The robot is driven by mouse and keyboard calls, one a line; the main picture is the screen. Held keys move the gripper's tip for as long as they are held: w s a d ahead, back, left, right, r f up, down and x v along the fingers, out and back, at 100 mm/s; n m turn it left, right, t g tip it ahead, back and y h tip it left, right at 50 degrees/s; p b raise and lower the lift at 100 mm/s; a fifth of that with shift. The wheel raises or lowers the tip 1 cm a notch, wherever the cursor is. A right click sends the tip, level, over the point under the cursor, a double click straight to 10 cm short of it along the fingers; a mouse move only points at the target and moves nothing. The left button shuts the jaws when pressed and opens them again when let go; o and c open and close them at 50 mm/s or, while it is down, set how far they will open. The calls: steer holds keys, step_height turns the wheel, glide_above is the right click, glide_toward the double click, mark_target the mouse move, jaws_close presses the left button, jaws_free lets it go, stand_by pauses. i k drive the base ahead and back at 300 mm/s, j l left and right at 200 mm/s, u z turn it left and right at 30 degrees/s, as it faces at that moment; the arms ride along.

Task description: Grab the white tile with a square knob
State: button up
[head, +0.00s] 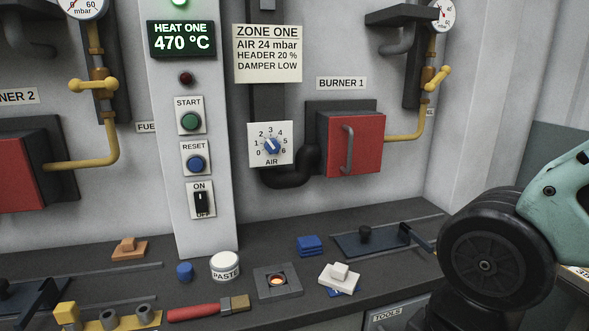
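The white tile with a square knob (340,277) lies on the dark bench ledge, right of centre in the head view. Its raised square knob sits on top. The tile rests on or over a blue piece (345,293), of which only an edge shows below it. Part of my arm fills the right side of the view, apart from the tile. My gripper is not in view.
A grey square block with a glowing hole (278,281) stands left of the tile. Stacked blue pieces (309,245) and a dark sliding plate with a knob (369,239) lie behind it. A paste jar (225,266) and a red-handled brush (207,309) are further left.

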mark_target(337, 277)
steer(key=i+j+z, duration=0.2)
steer(key=z, duration=0.3)
steer(key=i+j+z, duration=0.1)
steer(key=j+z, duration=0.15)
steer(key=z, duration=0.25)
steer(key=j+z, duration=0.1)
steer(key=j, duration=0.2)
